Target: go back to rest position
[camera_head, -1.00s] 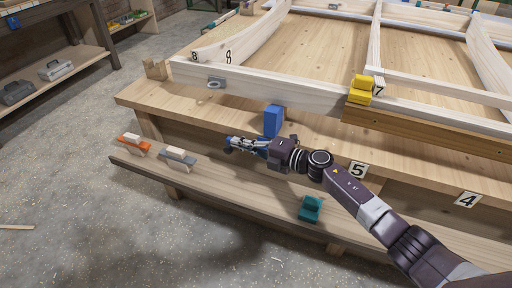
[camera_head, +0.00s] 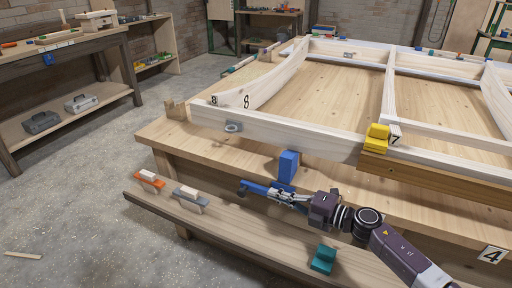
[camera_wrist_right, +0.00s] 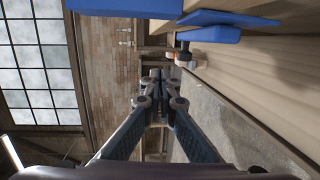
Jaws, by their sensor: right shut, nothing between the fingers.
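My right gripper (camera_head: 246,187) is in front of the workbench edge, above the lower shelf. Its fingers are together, with nothing between them. It points left in the head view. Its closed fingers also show in the right wrist view (camera_wrist_right: 155,82). A blue block (camera_head: 288,167) stands at the front edge of the bench, just behind the fingers. Blue surfaces (camera_wrist_right: 220,18) show at the top of the wrist view. My left gripper is not in view.
The workbench (camera_head: 225,160) carries a white wooden frame (camera_head: 275,130) and a yellow block (camera_head: 376,138). The lower shelf (camera_head: 250,228) holds an orange clamp-like tool (camera_head: 149,180), a grey one (camera_head: 188,197) and a teal block (camera_head: 323,260). Open floor (camera_head: 90,190) lies to the left.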

